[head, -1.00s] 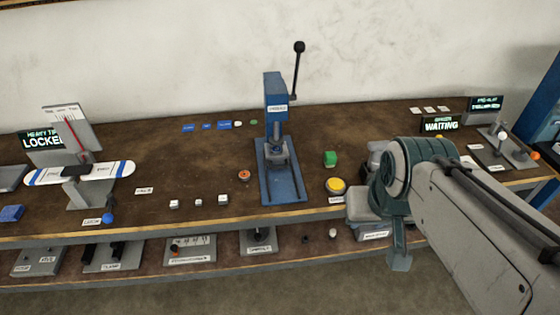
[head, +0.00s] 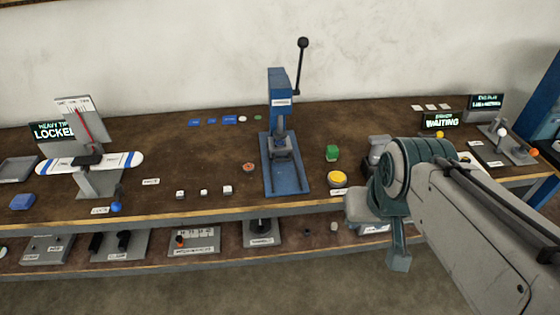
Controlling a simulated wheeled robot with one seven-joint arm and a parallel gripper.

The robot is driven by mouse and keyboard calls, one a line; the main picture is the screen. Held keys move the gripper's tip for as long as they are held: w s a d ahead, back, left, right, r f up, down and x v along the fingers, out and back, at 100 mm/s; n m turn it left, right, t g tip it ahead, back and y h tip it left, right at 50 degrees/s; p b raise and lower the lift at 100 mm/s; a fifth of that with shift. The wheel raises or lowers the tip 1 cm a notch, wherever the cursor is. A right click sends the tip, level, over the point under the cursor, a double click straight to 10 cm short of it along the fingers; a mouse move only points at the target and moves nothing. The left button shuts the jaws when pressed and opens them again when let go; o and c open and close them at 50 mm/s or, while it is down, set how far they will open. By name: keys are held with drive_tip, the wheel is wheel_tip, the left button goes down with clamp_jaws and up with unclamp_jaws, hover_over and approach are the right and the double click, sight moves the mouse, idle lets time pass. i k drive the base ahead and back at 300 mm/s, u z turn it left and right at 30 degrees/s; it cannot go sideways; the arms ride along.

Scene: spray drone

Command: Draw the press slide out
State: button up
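A blue press (head: 279,90) stands upright at the middle of the bench, with a long black-knobbed lever (head: 301,65) raised at its right. Its blue base (head: 287,182) runs toward the bench's front edge. A grey block (head: 282,146) sits on this base under the ram, toward the back; I cannot tell whether it is the slide. The front part of the base is bare. My arm enters from the lower right, its teal joint right of the press.
A balance device (head: 95,160) stands far left. A lower shelf (head: 140,262) holds several fixtures.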

sight(286, 152)
drive_tip(key=z, duration=0.05)
drive_tip(key=k, duration=1.2)
drive_tip(key=u, duration=0.55)
drive_tip(key=i, duration=0.7)
drive_tip(key=u, duration=0.65)
drive_tip(key=i, duration=0.9)
drive_tip(key=z, duration=0.9)
drive_tip(key=i, duration=0.6)
drive_tip(key=z, duration=0.6)
